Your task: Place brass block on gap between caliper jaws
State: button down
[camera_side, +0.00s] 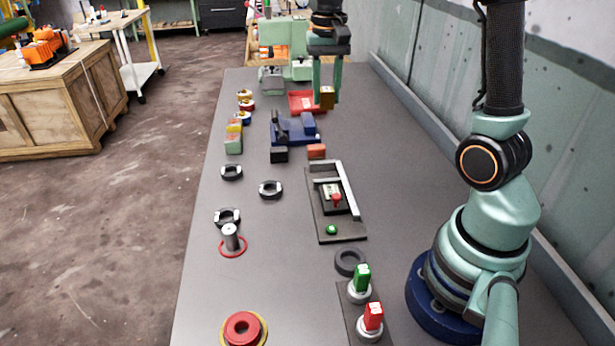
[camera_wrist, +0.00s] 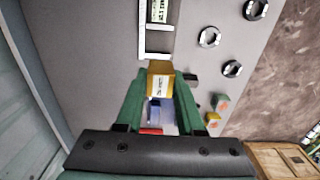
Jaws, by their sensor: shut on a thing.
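The brass block (camera_side: 327,97) is held between the green fingers of my gripper (camera_side: 326,92), above the far part of the bench near the red tray. In the wrist view, the brass block (camera_wrist: 160,86) sits between the fingertips, with a small label on its face. What looks like the caliper is a pale grey angled bar (camera_side: 349,190) on a dark plate (camera_side: 326,230), much nearer the side camera than my gripper. Its pale bars (camera_wrist: 157,56) show past the block in the wrist view. I cannot make out the gap clearly.
A red tray (camera_side: 300,103) is near my gripper. Several dark rings, including one (camera_side: 270,189), lie left.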

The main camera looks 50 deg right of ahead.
aim_at(324, 166)
notch_tip(324, 166, down, 20)
jog(key=shift+d+r, duration=0.1)
dwell(0.4)
jog(key=c, duration=0.8)
grip_release()
notch_tip(324, 166, up, 12)
jog(key=s+a+r+n+t, duration=0.2)
jog(key=s+a+r+n, duration=0.1)
jog(key=a, duration=0.1)
jog(key=s+a+r+n+t, duration=0.1)
jog(key=s+a+r+n, duration=0.2)
jog(key=a+r, duration=0.1)
jog(key=s+a+r+n+t, duration=0.2)
jog(key=s+a+r+n, duration=0.1)
jog(key=a, duration=0.2)
jog(key=shift+s+r+t, duration=0.3)
jog(key=shift+s, duration=0.05)
